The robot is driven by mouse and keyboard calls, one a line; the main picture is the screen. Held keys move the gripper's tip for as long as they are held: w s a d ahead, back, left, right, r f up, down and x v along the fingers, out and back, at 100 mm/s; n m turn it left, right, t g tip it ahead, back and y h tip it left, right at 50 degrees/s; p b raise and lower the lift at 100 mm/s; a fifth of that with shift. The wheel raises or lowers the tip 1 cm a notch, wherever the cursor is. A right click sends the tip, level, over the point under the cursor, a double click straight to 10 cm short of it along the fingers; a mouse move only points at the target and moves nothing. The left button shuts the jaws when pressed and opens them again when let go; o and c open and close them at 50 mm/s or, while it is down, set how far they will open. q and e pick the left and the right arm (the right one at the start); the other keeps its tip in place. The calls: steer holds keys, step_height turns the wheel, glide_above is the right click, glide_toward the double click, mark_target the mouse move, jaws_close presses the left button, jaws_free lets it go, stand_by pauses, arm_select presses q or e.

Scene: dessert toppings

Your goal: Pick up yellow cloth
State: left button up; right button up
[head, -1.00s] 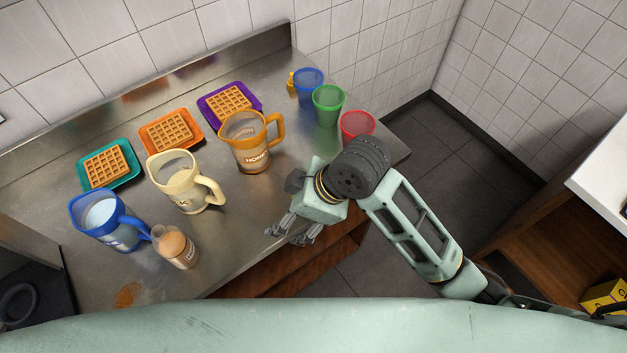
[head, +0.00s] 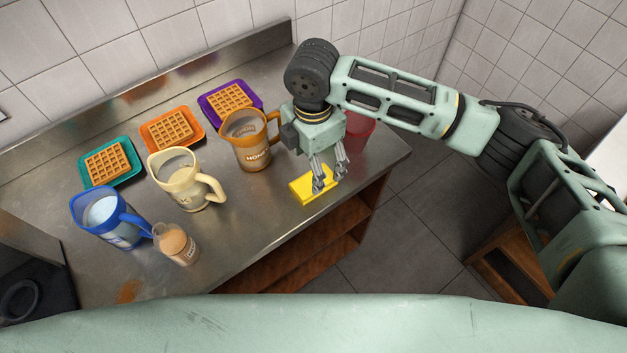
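The yellow cloth (head: 303,190) lies flat on the steel counter near its front edge, right of the honey jug. My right gripper (head: 329,183) points down over the right part of the cloth. Its two fingers are apart, with the fingertips at or just above the cloth; I cannot tell whether they touch it. The fingers hide part of the cloth's right side. My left gripper is not in view.
The orange honey jug (head: 249,152) stands close left of my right gripper. A cream jug (head: 180,190), a blue jug (head: 104,222) and a small bottle (head: 174,246) stand further left. Waffles on trays sit behind. A red cup (head: 357,136) is partly hidden behind my gripper.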

step_height(320, 180, down, 6)
steer(key=shift+w+r+p, duration=0.1)
steer(key=shift+r+p, duration=0.1)
steer(key=shift+p, duration=0.95)
steer(key=shift+f, duration=0.5)
steer(key=c, duration=1.2)
steer(key=shift+r, duration=0.1)
step_height(320, 180, up, 4)
steer(key=shift+d+b, duration=0.15)
steer(key=shift+b, duration=0.8)
steer(key=s+d+r, duration=0.2)
steer(key=s, duration=0.1)
steer(key=s+d+r+b, duration=0.1)
steer(key=s+d+r, duration=0.1)
steer(key=s, duration=0.1)
steer(key=s+d+r+b, duration=0.1)
steer(key=s+d+r, duration=0.2)
steer(key=shift+d, duration=0.1)
